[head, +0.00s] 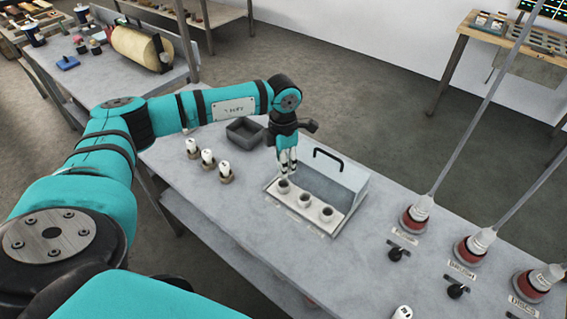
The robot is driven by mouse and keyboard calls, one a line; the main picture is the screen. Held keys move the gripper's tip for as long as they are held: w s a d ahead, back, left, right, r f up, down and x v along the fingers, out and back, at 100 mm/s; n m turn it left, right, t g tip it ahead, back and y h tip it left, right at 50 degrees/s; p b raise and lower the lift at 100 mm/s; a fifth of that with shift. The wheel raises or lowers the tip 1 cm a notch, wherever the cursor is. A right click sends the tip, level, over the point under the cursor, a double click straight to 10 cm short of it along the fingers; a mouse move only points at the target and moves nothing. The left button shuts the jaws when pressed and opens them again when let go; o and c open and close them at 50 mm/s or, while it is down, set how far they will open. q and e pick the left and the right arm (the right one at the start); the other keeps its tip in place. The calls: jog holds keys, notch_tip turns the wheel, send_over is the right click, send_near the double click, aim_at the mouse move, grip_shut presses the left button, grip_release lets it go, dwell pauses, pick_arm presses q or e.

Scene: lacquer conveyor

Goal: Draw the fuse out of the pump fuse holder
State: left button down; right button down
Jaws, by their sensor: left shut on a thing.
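The fuse panel (322,230) is a pale box on the grey table with three round holders in a row. Its label strip is too small to read. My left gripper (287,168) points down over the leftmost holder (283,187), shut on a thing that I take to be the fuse. The fingers hide most of it, and I cannot tell whether it still sits in the holder. The middle holder (305,201) and right holder (326,214) look empty from here. My right gripper is not in view.
Three white fuses in round stands, the nearest (225,171), are to the left. A dark grey bin (245,131) lies behind them. Red-based pots (415,219) with rods and black knobs (398,254) fill the right.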

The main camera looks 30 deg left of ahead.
pick_arm(q)
jog(key=shift+r, duration=0.25)
jog(key=shift+r+p, duration=0.3)
jog(key=shift+r, duration=0.1)
jog(key=shift+r+p, duration=0.6)
jog(key=shift+r, duration=0.5)
